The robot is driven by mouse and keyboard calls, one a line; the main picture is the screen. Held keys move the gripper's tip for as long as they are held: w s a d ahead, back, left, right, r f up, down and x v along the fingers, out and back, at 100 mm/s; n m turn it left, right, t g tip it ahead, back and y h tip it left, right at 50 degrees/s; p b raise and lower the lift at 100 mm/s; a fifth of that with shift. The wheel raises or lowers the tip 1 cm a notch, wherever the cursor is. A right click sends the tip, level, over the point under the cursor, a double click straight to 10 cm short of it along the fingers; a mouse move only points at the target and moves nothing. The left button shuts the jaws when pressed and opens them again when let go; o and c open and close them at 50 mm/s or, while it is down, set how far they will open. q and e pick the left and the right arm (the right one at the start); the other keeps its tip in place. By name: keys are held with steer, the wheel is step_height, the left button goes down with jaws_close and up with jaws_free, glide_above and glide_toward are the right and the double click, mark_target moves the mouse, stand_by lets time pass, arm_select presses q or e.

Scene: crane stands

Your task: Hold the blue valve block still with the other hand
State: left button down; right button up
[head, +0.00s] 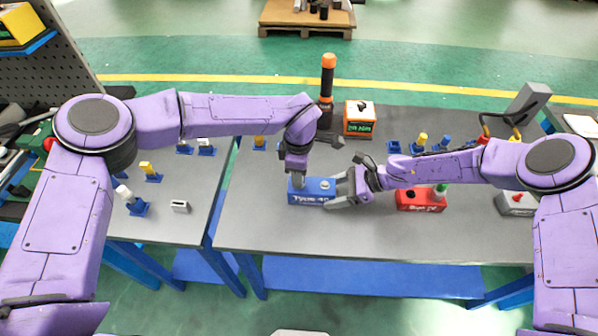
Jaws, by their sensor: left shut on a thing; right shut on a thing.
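The blue valve block (311,197) lies on the grey table near its left front part, with light lettering on its front face. A pale round fitting shows on its top. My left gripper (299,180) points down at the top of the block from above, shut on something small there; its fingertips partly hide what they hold. My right gripper (340,191) reaches in from the right and is shut on the right end of the blue valve block, its grey fingers beside that end.
A red block (420,199) with a green-topped part stands to the right, under my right forearm. A grey block (515,203) is farther right. An orange-topped black cylinder (327,85) and an orange-black box (359,120) stand behind. The table's front is clear.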

arm_select(q)
steer(key=m, duration=0.5)
steer(key=m, duration=0.5)
stand_by(0.3)
steer(key=m, duration=0.5)
steer(key=m, duration=0.5)
steer(key=shift+m, duration=0.3)
steer(key=c, duration=0.7)
jaws_free()
steer(key=shift+c, duration=0.8)
